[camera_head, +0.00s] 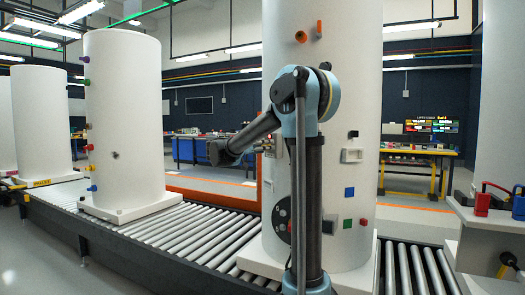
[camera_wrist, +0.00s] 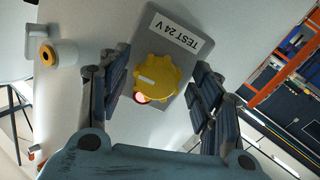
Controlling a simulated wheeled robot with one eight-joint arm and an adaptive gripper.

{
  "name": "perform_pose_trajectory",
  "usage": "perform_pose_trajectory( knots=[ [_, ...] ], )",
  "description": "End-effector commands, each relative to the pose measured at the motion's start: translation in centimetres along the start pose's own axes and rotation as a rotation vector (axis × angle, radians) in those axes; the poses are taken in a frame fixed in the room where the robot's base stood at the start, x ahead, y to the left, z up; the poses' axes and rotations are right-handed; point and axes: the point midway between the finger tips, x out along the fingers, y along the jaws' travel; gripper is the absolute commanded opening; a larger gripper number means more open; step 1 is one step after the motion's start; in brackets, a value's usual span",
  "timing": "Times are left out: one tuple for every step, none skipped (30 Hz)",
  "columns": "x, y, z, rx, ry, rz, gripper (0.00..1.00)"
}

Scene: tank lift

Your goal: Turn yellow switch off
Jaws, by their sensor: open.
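The yellow switch (camera_wrist: 158,78) is a round, lobed knob with a pale mark on its face. It sits on a grey plate (camera_wrist: 181,27) labelled "TEST 24 V", fixed to a white tank (camera_wrist: 82,101). A small red-lit lamp (camera_wrist: 140,98) shows at the knob's lower left edge. My gripper (camera_wrist: 162,82) is open, with one finger on each side of the knob. Gaps show between the fingers and the knob in the wrist view. In the head view the switch is hidden, and my arm reaches in front of the tank (camera_head: 345,100).
A white fitting with a yellow ring (camera_wrist: 47,55) sticks out left of the plate. The tank stands on a roller conveyor (camera_head: 170,231); another white tank (camera_head: 124,115) stands further left. An orange frame (camera_head: 215,196) runs behind the conveyor.

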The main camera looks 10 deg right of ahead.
Motion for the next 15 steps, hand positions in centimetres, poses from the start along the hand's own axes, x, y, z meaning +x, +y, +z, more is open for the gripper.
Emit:
perform_pose_trajectory(
  knots=[
    [-0.01, -0.01, 0.00, 0.000, 0.000, 0.000, 0.59],
    [-0.01, -0.01, 0.00, 0.000, 0.000, 0.000, 0.59],
    [-0.02, -0.01, 0.00, 0.000, 0.000, 0.000, 0.59],
    [-0.02, -0.01, 0.00, 0.000, 0.000, 0.000, 0.59],
    [-0.02, -0.01, 0.00, 0.000, 0.000, 0.000, 0.54],
    [-0.03, -0.01, 0.00, 0.000, 0.000, 0.000, 0.45],
    [-0.03, -0.01, 0.00, 0.000, 0.000, 0.000, 0.38],
    [-0.03, -0.01, 0.00, 0.000, 0.000, 0.000, 0.31],
    [-0.03, -0.01, 0.00, 0.000, 0.000, 0.000, 0.22],
    [-0.04, -0.02, 0.00, 0.000, 0.000, 0.000, 0.16],
    [-0.04, -0.04, 0.00, 0.000, 0.000, -0.001, 0.14],
    [-0.04, -0.05, -0.01, 0.000, 0.000, -0.001, 0.14],
    [-0.04, -0.07, -0.01, 0.000, 0.000, -0.001, 0.14],
    [-0.30, -0.23, -0.05, 0.000, 0.000, -0.001, 0.14],
    [-0.23, -0.20, -0.04, -0.001, 0.000, -0.002, 0.15]
  ],
)
